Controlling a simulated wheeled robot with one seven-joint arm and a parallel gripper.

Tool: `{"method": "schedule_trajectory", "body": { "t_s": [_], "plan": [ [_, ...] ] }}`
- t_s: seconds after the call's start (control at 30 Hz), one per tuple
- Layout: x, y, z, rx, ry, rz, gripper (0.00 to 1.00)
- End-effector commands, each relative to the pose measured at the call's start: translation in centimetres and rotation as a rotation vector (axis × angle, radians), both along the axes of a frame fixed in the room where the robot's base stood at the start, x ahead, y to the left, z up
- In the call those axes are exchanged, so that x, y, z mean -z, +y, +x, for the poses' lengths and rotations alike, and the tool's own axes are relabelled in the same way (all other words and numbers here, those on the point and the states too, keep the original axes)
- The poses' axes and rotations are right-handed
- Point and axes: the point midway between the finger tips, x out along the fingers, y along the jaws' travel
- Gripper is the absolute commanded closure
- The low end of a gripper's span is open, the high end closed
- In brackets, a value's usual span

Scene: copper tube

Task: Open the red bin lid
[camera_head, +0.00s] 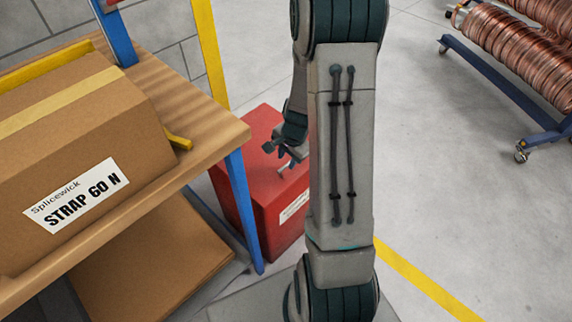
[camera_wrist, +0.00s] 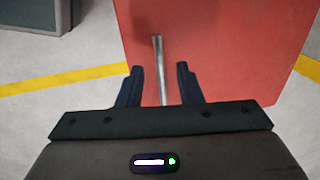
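The red bin (camera_head: 270,205) stands on the floor beside the workbench, with a pale label on its front. Its red lid (camera_wrist: 220,50) fills the middle and right of the wrist view and appears shut. A thin metal handle (camera_wrist: 158,70) shows on the lid in the wrist view. My gripper (camera_wrist: 160,72) is open, with one dark finger on each side of the handle. I cannot tell how far above the handle the fingers are. In the head view my gripper (camera_head: 287,157) is over the bin top, and my arm hides the bin's right part.
A wooden workbench (camera_head: 190,135) with blue and yellow posts stands close left of the bin. It bears a cardboard box (camera_head: 75,130) labelled STRAP 60 N. A blue wheeled rack (camera_head: 500,85) with copper coils stands at upper right. Open floor (camera_head: 450,200) lies to the right, crossed by a yellow line.

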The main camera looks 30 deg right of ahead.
Motion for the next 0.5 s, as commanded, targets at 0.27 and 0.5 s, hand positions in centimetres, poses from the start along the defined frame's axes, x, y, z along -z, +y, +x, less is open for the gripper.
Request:
{"method": "schedule_trajectory", "body": {
  "t_s": [0.27,0.5],
  "plan": [
    [2.7,0.2,0.5,0.001,0.001,0.001,0.67],
    [2.8,0.2,0.5,0.000,0.000,0.000,0.67]
  ]
}}
